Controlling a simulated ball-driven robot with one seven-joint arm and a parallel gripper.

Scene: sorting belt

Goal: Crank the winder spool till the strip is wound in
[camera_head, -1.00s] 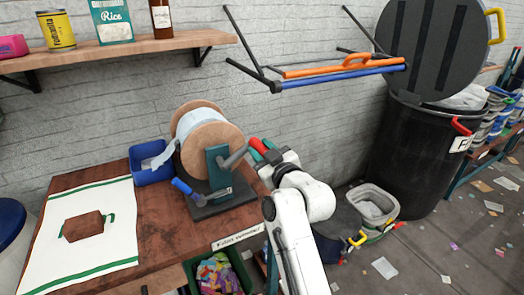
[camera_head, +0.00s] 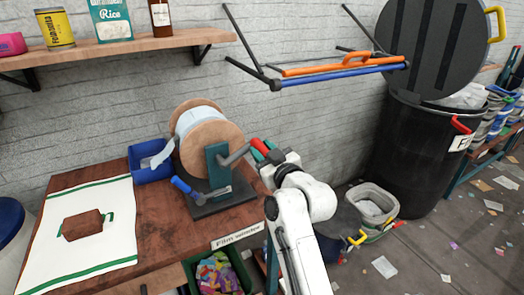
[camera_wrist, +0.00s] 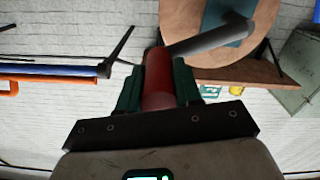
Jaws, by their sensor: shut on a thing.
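The winder spool (camera_head: 222,133) has round wooden flanges and a pale blue-white strip (camera_head: 199,118) wound between them. It stands on a dark base with a teal upright (camera_head: 216,165) on the bench. A grey crank arm (camera_head: 238,154) ends in a red handle (camera_head: 258,145). My gripper (camera_head: 270,152) is shut on this handle, right of the spool. In the wrist view the red handle (camera_wrist: 158,72) sits between my teal fingers, with the grey crank arm (camera_wrist: 212,39) beyond. A pale strip end (camera_head: 162,154) hangs between the spool and a blue bin (camera_head: 151,175).
A blue-handled lever (camera_head: 182,186) sticks out at the winder's front left. A white cloth (camera_head: 95,257) with a brown block (camera_head: 83,224) lies at left. A shelf (camera_head: 120,50) and a folding rack (camera_head: 340,68) hang above. A black bin (camera_head: 415,150) stands right.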

